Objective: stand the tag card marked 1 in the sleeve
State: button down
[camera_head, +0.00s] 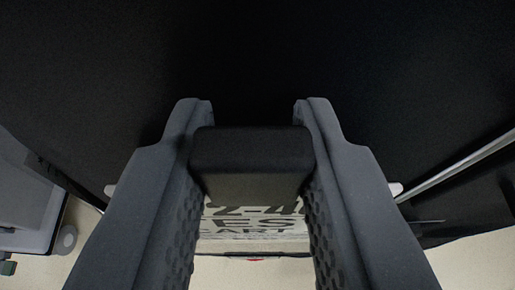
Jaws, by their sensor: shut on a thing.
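My gripper (252,112) is in the middle of the camera view, with its two grey fingers shut on a black block-like piece (252,152). I cannot tell whether this piece is a handle, part of the cover or something else. A tag card marked 1 cannot be made out, and neither can a sleeve. A pale panel (255,227) with dark, partly hidden lettering shows between the fingers, below the black piece in the picture. The fingers and the black piece hide part of it.
A dark, plain surface (255,50), perhaps a cart cover, fills the upper view. A pale metal bar (460,165) runs along the right. A grey and white object (25,195) stands at the left. Beige floor (470,262) shows at the lower right.

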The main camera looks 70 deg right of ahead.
jog(key=c, duration=1.1)
grip_release()
jog(key=p+v, duration=0.1)
jog(key=v, duration=1.2)
jog(key=shift+s+a+p, duration=0.15)
jog(key=shift+a+p, duration=0.2)
jog(key=shift+p, duration=0.05)
jog(key=shift+r, duration=0.1)
jog(key=s+a+r+n+t+y+p, duration=0.2)
jog(key=a+r, duration=0.6)
jog(key=r, duration=0.5)
jog(key=s+a+r+n+t+y+p, duration=0.3)
jog(key=a+r, duration=0.6)
jog(key=r, duration=0.4)
jog(key=s+a+r+n+t+y+p, duration=0.2)
jog(key=s+a+r+n+t+y, duration=0.2)
jog(key=r, duration=0.9)
jog(key=a+n+t+y, duration=0.1)
jog(key=a+n+y, duration=0.2)
jog(key=a+n, duration=0.1)
jog(key=shift+a+r+p, duration=0.3)
jog(key=shift+a+r, duration=0.1)
jog(key=shift+a, duration=0.35)
